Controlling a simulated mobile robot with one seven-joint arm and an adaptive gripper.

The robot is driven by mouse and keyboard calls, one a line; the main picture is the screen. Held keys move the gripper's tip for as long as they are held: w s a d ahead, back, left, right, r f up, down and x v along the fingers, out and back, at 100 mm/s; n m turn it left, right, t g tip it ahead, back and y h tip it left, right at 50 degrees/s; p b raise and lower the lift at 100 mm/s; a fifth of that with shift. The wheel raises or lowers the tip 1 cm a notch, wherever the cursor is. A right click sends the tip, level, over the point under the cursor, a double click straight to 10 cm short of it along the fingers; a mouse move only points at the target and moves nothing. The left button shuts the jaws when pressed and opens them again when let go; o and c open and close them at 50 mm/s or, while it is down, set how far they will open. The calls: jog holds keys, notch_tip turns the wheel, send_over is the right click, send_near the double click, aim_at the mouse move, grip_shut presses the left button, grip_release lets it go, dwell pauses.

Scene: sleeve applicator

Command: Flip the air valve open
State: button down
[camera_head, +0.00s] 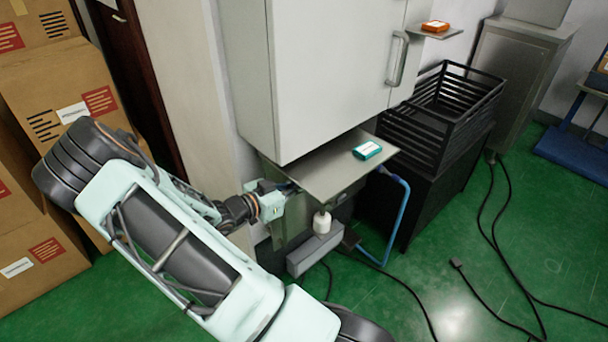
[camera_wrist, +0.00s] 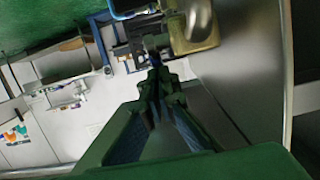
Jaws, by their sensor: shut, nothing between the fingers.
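I cannot make out the air valve with certainty. In the wrist view, a dark fitting (camera_wrist: 138,38) with a blue part (camera_wrist: 128,6) above it lies just beyond my fingertips. It may belong to the valve, and its handle position is unclear. My gripper (camera_wrist: 155,72) is shut and empty, with its tips close to this fitting; I cannot tell whether they touch. In the head view, my gripper (camera_head: 290,188) is beside the metal shelf (camera_head: 325,178), below the white cabinet (camera_head: 325,75). Its tips are partly hidden there.
A teal box (camera_head: 367,150) lies on the shelf. A white cylinder (camera_head: 321,222) and a blue hose (camera_head: 400,210) show below it. In the wrist view, a rounded metal part (camera_wrist: 195,25) is close right of my fingertips. Cardboard boxes (camera_head: 50,110) stand at left.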

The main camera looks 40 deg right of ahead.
jog(key=shift+d+r+y+p, duration=0.3)
jog(key=shift+d+y+p, duration=0.1)
jog(key=shift+y+p, duration=0.4)
jog(key=shift+d+f+p, duration=0.25)
jog(key=shift+d+p, duration=0.05)
jog(key=shift+d+f, duration=0.1)
jog(key=shift+d, duration=0.1)
jog(key=w+v, duration=0.1)
jog(key=v, duration=1.1)
jog(key=shift+s, duration=0.35)
